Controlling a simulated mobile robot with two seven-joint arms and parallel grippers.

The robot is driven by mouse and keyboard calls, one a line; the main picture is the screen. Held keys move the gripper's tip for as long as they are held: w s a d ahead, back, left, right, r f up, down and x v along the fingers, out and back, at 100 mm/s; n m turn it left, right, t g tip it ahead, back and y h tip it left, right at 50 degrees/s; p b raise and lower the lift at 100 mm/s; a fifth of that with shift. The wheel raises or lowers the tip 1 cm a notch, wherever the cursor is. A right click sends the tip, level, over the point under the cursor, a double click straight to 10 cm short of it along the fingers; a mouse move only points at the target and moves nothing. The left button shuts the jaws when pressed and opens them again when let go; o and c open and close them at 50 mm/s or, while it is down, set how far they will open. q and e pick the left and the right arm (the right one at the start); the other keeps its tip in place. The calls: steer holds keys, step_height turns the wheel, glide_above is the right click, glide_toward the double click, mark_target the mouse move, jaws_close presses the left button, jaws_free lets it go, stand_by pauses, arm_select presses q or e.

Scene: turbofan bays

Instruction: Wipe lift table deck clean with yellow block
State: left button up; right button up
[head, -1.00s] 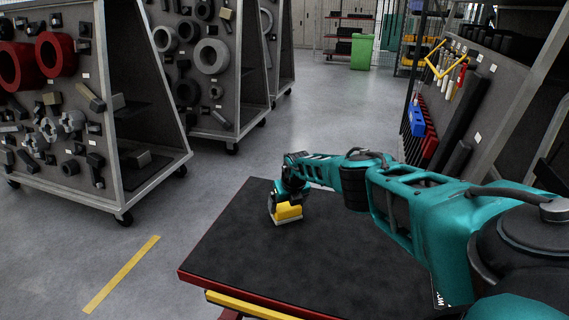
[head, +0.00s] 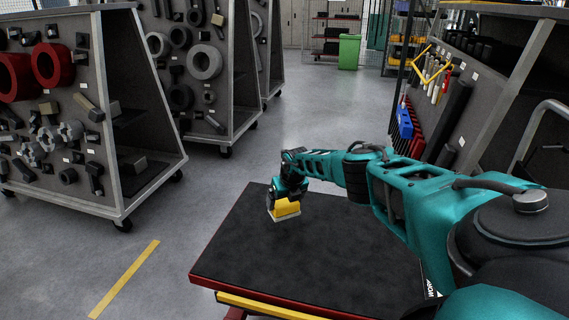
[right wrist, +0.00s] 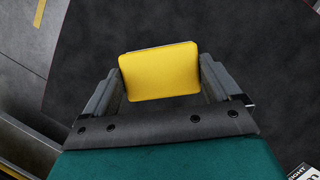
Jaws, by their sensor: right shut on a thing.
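The lift table deck (head: 330,258) is a black top with a red edge, in the lower middle of the head view. The yellow block (head: 286,207), with a pale base, is at the deck's far left part and appears to rest on it. My right gripper (head: 288,197) is shut on the block from above. In the right wrist view the block (right wrist: 160,72) sits between the two fingers, with the dark deck (right wrist: 250,60) around it. My left gripper is in neither view.
Wheeled pegboard racks (head: 150,185) with rings and fittings stand at the left. A tool rack (head: 470,110) stands at the right, beyond my arm. A green bin (head: 349,52) is far back. Open floor (head: 225,195) lies left of the deck.

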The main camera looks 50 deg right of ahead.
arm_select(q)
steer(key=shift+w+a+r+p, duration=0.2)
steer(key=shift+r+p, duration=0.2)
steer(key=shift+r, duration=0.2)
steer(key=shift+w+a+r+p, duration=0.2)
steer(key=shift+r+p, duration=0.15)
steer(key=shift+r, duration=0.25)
arm_select(e)
steer(key=shift+r, duration=1.15)
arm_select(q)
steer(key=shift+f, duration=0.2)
